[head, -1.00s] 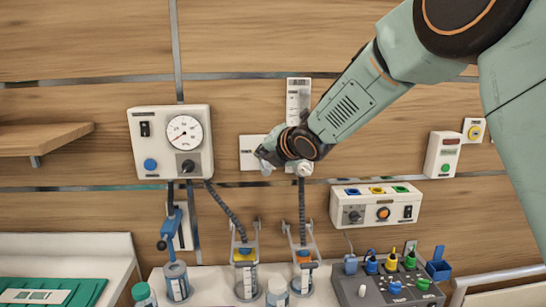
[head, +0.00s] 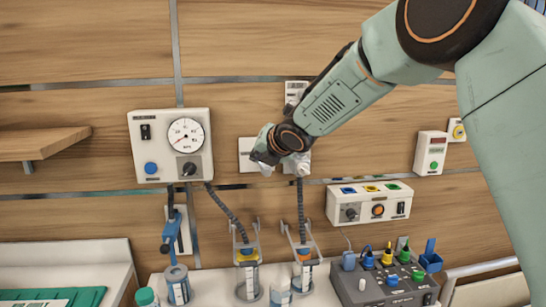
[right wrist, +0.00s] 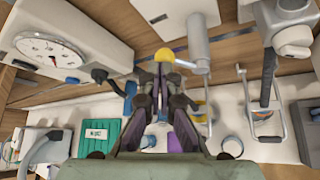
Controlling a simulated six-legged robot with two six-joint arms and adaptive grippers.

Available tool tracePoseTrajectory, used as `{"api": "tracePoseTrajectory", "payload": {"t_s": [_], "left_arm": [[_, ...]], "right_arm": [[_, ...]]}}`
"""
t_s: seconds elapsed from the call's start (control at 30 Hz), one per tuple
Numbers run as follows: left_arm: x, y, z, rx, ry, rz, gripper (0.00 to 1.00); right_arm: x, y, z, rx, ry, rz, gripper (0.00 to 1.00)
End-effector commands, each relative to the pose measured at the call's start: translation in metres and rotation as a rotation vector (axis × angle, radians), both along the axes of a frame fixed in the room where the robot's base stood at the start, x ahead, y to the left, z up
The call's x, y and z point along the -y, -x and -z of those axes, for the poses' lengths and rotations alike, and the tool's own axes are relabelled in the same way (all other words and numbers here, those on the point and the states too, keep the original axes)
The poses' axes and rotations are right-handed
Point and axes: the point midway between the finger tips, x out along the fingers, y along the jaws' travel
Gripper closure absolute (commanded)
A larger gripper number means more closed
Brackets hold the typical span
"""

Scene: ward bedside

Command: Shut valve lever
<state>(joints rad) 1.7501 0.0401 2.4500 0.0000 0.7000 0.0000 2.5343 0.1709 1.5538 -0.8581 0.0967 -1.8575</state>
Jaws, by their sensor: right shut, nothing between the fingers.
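In the right wrist view, a lever with a yellow ball end (right wrist: 165,56) reaches left from a pale grey cylindrical fitting (right wrist: 196,42) on the wall. My right gripper (right wrist: 163,72) is shut and empty, its fingertips right at the yellow ball; I cannot tell whether they touch it. In the head view my right gripper (head: 260,158) is in front of the white wall plate, right of the gauge box, and hides the lever. The bottom of the pale fitting (head: 266,170) shows just under the fingers. My left gripper is not in view.
The gauge box (head: 171,146) stands close left of my gripper. A white fitting with a dark hose (head: 300,208) is close on its right. Bottles and canisters (head: 248,276) and a grey connector box (head: 385,283) stand on the ledge below. The wall above the gripper is mostly clear.

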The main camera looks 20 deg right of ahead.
Motion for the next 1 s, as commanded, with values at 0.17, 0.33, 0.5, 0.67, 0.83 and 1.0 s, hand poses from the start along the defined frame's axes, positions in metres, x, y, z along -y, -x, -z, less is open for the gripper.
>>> {"api": "tracePoseTrajectory", "payload": {"t_s": [0.17,0.33,0.5,0.67,0.83,1.0], "left_arm": [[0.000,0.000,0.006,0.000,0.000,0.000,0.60],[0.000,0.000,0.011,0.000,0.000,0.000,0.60],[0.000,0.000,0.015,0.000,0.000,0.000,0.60],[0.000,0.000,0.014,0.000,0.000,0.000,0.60],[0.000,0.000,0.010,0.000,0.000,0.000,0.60],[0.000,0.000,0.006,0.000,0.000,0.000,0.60]], "right_arm": [[0.000,-0.001,0.002,-0.012,0.047,0.001,1.00],[-0.004,-0.002,0.004,-0.031,0.118,0.000,1.00],[-0.013,-0.004,0.010,-0.071,0.250,0.000,1.00],[-0.020,-0.006,0.014,-0.107,0.373,0.001,1.00],[-0.026,-0.007,0.020,-0.144,0.504,0.000,1.00],[-0.028,-0.008,0.027,-0.179,0.625,0.001,1.00]]}}
